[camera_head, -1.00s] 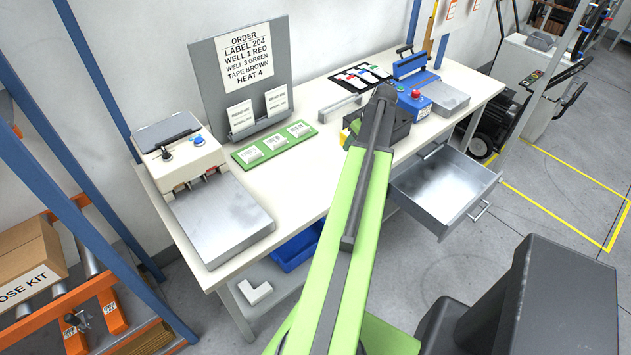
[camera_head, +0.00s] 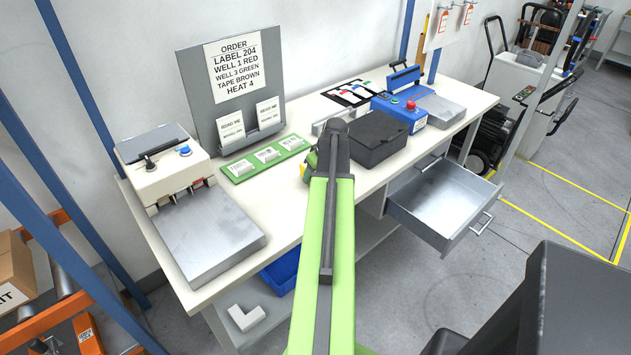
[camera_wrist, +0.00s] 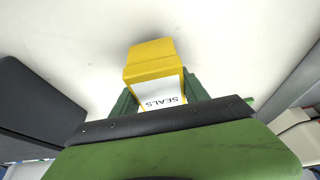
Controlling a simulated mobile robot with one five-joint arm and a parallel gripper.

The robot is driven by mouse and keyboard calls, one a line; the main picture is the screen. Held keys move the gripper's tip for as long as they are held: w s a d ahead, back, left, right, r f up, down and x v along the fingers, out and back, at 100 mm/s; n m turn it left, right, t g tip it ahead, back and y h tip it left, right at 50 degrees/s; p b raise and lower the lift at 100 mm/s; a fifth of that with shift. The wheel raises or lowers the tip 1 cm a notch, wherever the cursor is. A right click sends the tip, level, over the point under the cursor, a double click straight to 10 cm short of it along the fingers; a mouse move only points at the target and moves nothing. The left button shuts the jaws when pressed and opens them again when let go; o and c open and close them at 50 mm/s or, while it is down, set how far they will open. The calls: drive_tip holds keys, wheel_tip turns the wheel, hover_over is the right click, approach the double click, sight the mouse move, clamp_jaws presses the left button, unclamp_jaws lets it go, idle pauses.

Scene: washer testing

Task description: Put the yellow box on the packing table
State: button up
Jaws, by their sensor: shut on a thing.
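The yellow box (camera_wrist: 150,58) with a white label reading SEALS is between the green fingers of my gripper (camera_wrist: 158,92) in the wrist view. My gripper is shut on it. In the head view my arm hides most of it, and only a small yellow piece (camera_head: 303,171) shows left of my arm's end. The box is over the white top of the packing table (camera_head: 290,205), in the stretch between the green card strip and the black case. I cannot tell whether it touches the table top.
A black lidded case (camera_head: 377,138) stands just right of my arm. A green strip with cards (camera_head: 266,158) lies to the left. A grey-plated machine (camera_head: 205,230) fills the table's left end, and a blue sealer (camera_head: 400,112) stands farther right. A metal drawer (camera_head: 440,200) hangs open at the front.

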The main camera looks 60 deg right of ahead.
drive_tip(key=shift+f, duration=0.9)
drive_tip(key=shift+r, duration=0.25)
drive_tip(key=shift+f, duration=0.25)
drive_tip(key=o, duration=1.6)
drive_tip(key=shift+r, duration=0.1)
drive_tip(key=shift+c, duration=0.2)
